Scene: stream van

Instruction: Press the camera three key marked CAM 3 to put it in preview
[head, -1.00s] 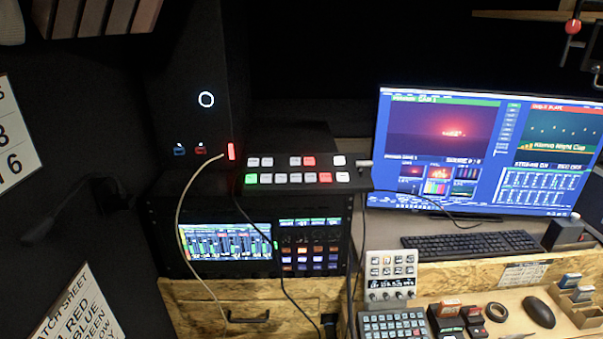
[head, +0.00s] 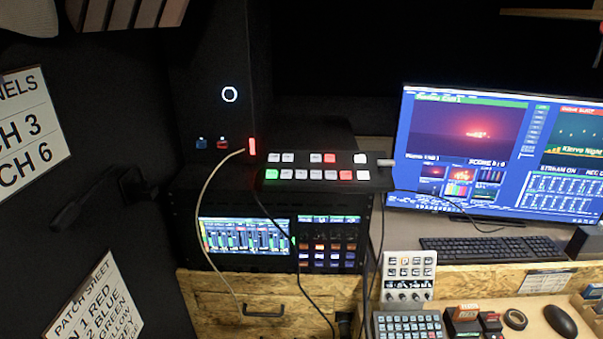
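A black switcher panel (head: 384,180) with two rows of small keys stands on top of the equipment rack, near the middle of the head view. In its lower row the leftmost key (head: 271,174) is lit green, another key (head: 346,175) toward the right is lit red, and the others are white. In the upper row one key (head: 330,158) is red and the rest are white. The key lettering is too small to read, so I cannot tell which key is CAM 3. Neither gripper shows in the head view.
A monitor (head: 470,128) with a green-barred picture at left stands to the right. Below the switcher is a rack with a lit mixer screen (head: 245,236). A pale cable (head: 198,205) hangs at its left. A keyboard (head: 490,249) and small key pad (head: 409,266) lie lower right.

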